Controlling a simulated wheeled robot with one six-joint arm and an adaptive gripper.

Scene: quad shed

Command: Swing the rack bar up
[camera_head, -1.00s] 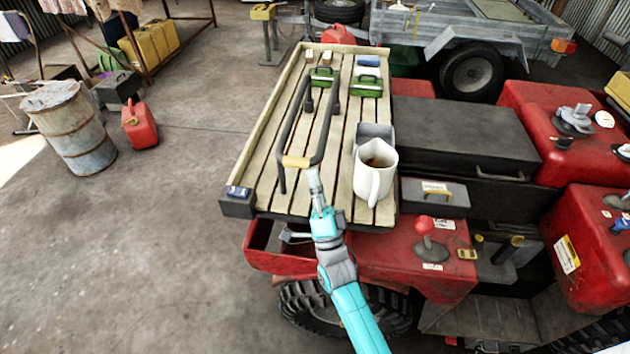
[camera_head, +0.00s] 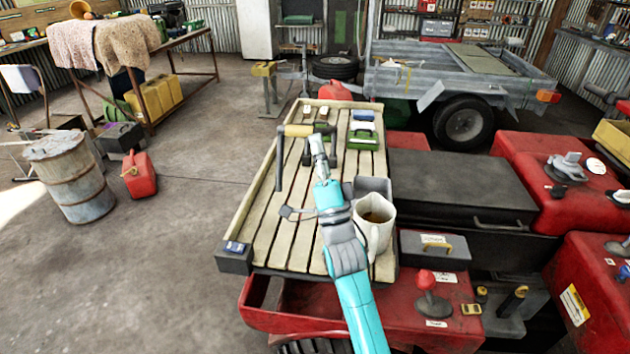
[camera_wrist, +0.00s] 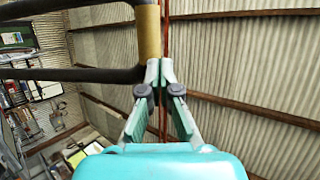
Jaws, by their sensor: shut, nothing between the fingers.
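The rack bar is a dark tube frame with a tan grip (camera_head: 298,130) on its cross tube, over the slatted wooden rack (camera_head: 262,215). In the head view it stands raised above the slats, with a dark upright (camera_head: 280,165) at its left. My gripper (camera_head: 317,140) is shut and empty, just below and right of the grip. In the wrist view the fingertips (camera_wrist: 161,66) are together beside the tan grip (camera_wrist: 149,35), close to it or touching. Two dark tubes (camera_wrist: 75,75) run left from it. Whether they press on it is hard to tell.
A white mug (camera_head: 374,228) with brown liquid stands on the rack right of my arm, near a grey box (camera_head: 370,187). A black box (camera_head: 460,180) lies to the right. Open floor is to the left.

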